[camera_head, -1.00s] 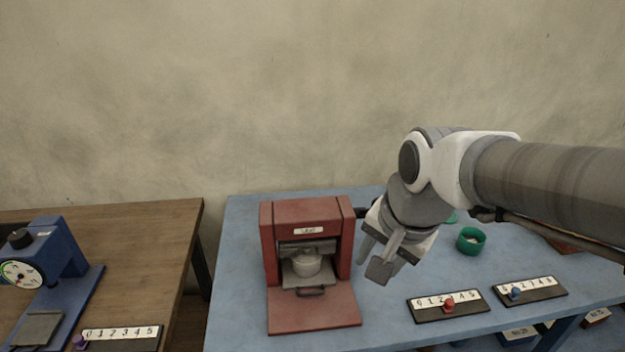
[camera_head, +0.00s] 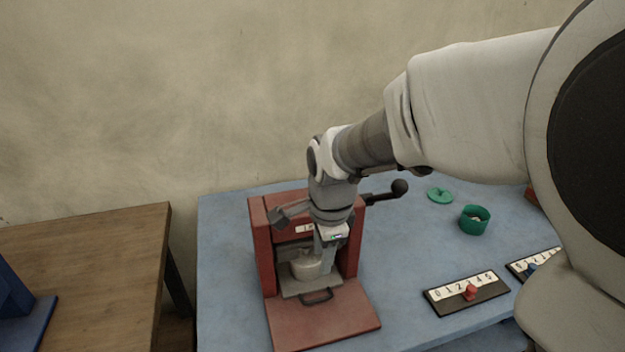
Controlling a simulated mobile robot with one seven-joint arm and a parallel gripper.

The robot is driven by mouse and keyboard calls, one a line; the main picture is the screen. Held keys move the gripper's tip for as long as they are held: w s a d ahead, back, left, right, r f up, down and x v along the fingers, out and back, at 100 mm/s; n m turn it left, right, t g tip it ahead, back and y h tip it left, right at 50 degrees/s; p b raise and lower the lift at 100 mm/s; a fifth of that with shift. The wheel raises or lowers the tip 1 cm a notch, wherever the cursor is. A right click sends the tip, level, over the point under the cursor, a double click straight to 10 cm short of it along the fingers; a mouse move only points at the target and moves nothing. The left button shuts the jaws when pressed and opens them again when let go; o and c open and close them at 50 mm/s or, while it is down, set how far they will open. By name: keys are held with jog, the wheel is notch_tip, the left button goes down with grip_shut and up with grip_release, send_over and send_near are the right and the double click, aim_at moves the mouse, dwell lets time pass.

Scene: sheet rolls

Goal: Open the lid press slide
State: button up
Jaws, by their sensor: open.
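The red lid press (camera_head: 260,243) stands on the blue table, with a label on its upper front. Its grey slide (camera_head: 291,286) carries a pale round pot (camera_head: 306,266) and sits inside the press opening. A dark handle (camera_head: 318,296) is at the slide's front edge, above the red base plate (camera_head: 335,322). My gripper (camera_head: 302,232) is open in front of the upper part of the press, above the slide handle. It hides part of the label and the opening. A black-knobbed lever (camera_head: 399,187) sticks out at the right of the press.
A green cup (camera_head: 474,220) and a green lid (camera_head: 440,195) lie to the right on the blue table (camera_head: 400,250). Number strips (camera_head: 466,293) with coloured markers are at the front right. A wooden table (camera_head: 90,260) with a blue device (camera_head: 18,310) stands left.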

aim_at(316, 300)
jog(key=w+f+b, duration=0.1)
jog(key=f, duration=0.4)
jog(key=w+f+b, duration=0.1)
jog(key=f+b, duration=0.1)
jog(key=f, duration=0.4)
jog(key=w+a+f+b, duration=0.1)
jog(key=f, duration=0.4)
jog(key=shift+f, duration=0.4)
jog(key=shift+c, duration=0.3)
grip_shut()
dwell(0.3)
